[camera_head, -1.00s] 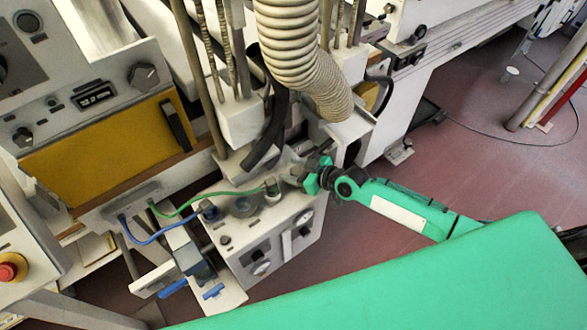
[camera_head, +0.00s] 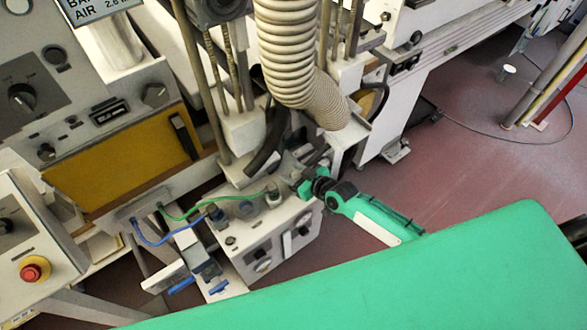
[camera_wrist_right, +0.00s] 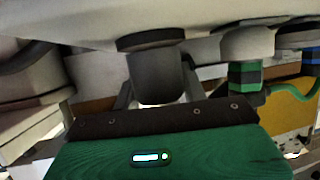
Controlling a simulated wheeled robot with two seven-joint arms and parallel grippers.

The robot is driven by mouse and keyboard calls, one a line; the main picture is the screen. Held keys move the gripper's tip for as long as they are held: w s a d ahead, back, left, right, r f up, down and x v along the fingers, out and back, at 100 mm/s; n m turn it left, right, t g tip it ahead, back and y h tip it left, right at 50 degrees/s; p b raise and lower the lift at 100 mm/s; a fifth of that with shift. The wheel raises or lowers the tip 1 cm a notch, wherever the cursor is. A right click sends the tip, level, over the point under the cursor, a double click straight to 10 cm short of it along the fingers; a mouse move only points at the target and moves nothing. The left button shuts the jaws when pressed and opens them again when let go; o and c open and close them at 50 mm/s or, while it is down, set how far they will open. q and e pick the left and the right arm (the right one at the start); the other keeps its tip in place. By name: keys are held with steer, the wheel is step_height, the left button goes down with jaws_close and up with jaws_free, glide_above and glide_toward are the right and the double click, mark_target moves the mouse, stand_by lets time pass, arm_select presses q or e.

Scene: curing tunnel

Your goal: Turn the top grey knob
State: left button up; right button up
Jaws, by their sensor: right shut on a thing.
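The top grey knob (camera_wrist_right: 158,77) is a dark grey cylinder in the middle of the right wrist view, under a wider dark collar. My right gripper (camera_wrist_right: 157,92) faces it, with a finger on each side, shut on it. In the head view my right gripper (camera_head: 302,178) is at the back right end of the white control box's top (camera_head: 262,232). There the gripper hides the knob. My left gripper is not in view.
A green-cable connector (camera_head: 273,197) and a blue-cable connector (camera_head: 217,216) stand on the same box, left of my gripper. A ribbed hose (camera_head: 290,50) hangs just above. A red stop button (camera_head: 33,268) is far left. Floor (camera_head: 460,175) is open on the right.

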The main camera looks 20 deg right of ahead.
stand_by(0.3)
steer(key=o, duration=1)
steer(key=shift+c, duration=0.2)
steer(key=b+v, duration=0.2)
steer(key=v, duration=1.2)
steer(key=shift+b, duration=0.35)
steer(key=shift+w+f, duration=0.1)
